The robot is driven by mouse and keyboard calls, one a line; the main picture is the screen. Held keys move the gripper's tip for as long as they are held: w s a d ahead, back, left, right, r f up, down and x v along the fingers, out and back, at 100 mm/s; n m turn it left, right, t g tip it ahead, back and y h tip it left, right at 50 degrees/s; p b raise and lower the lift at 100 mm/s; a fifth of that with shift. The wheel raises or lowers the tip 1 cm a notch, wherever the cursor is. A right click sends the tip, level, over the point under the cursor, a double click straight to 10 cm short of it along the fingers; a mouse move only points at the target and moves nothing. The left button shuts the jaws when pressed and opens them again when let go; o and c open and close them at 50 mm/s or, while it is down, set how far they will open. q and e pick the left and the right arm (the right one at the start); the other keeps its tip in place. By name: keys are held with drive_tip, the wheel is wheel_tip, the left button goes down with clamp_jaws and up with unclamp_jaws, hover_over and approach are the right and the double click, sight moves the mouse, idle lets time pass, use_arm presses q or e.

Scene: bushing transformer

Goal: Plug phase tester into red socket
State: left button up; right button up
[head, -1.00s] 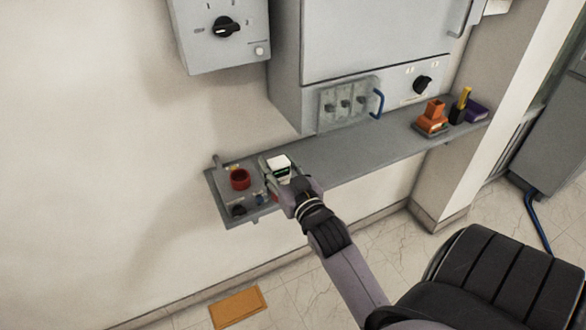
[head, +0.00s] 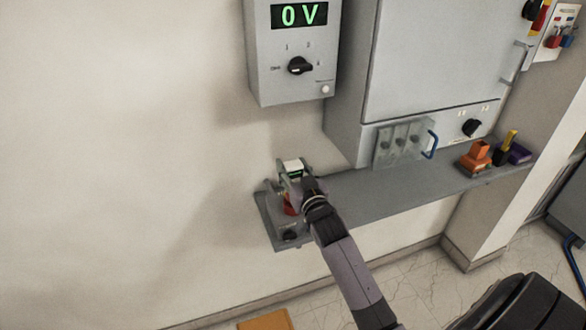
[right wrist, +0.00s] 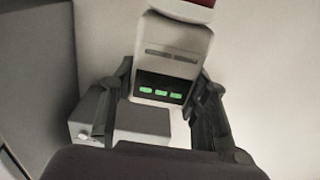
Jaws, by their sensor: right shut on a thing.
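The phase tester (head: 293,166) is white, with a dark panel and green lights; it also shows in the right wrist view (right wrist: 172,52). My right gripper (head: 292,184) is shut on it, with one finger on each side in the right wrist view (right wrist: 160,98). The tester is over the left end of the shelf. The red socket (head: 290,208) shows only as a red patch below the gripper, mostly hidden. I cannot tell whether the tester touches it. A red part shows at the top edge of the right wrist view. My left gripper is not in view.
A grey shelf (head: 385,195) runs along the wall, its middle clear. A black knob (head: 290,235) is at its left end. Orange holder (head: 476,156) and purple one (head: 519,153) stand at its right end. A grey box reading 0 V (head: 298,52) hangs above.

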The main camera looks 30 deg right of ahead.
drive_tip(key=shift+f+b, duration=0.5)
drive_tip(key=shift+f, duration=0.4)
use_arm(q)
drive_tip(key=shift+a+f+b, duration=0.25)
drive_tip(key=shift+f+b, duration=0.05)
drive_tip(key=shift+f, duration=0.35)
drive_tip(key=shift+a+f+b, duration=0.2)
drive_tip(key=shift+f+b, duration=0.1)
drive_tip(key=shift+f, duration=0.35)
use_arm(e)
drive_tip(key=shift+f, duration=1.1)
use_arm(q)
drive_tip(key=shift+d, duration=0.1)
use_arm(e)
drive_tip(key=o, duration=1.4)
